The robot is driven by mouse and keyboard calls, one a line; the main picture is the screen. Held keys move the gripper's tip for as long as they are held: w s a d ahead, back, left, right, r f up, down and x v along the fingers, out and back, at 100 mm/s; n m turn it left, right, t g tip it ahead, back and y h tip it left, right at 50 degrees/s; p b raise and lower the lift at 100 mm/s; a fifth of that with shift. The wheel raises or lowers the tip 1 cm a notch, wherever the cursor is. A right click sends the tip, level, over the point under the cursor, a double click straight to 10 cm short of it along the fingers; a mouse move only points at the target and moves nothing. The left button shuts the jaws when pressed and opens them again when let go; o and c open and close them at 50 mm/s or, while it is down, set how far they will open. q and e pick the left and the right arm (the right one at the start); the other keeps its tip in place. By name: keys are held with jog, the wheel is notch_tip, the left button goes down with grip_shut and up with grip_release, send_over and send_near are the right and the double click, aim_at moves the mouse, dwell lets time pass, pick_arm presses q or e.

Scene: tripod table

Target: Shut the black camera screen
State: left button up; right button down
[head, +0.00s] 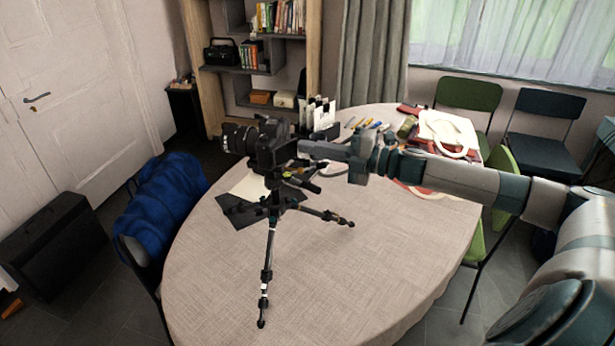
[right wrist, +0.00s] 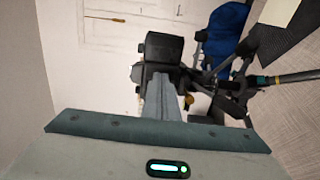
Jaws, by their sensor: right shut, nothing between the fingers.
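The black camera (head: 265,142) sits on top of a black tripod (head: 268,240) that stands on the table, its lens pointing left. My right gripper (head: 300,149) reaches in from the right and its shut, empty fingers end close to the camera's right side. In the right wrist view the fingers (right wrist: 165,90) point at a dark block of the camera (right wrist: 163,48). I cannot tell whether they touch it. The screen does not stand out from the black body, so its angle is unclear. My left gripper is not in view.
The round table (head: 350,270) has a light cloth, clear at the front. A dark folder (head: 238,208) lies under the tripod. White holders, pens, and a bag (head: 448,132) lie behind my right arm. A blue-draped chair (head: 170,195) stands at left, a bookshelf (head: 250,60) behind.

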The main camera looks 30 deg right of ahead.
jog(key=shift+w+n+g+y, duration=1.2)
jog(key=shift+g+y, duration=0.1)
jog(key=shift+y, duration=0.1)
jog(key=shift+w+a, duration=0.1)
jog(key=shift+w, duration=0.45)
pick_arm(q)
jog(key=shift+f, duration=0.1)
pick_arm(e)
jog(key=shift+f, duration=0.1)
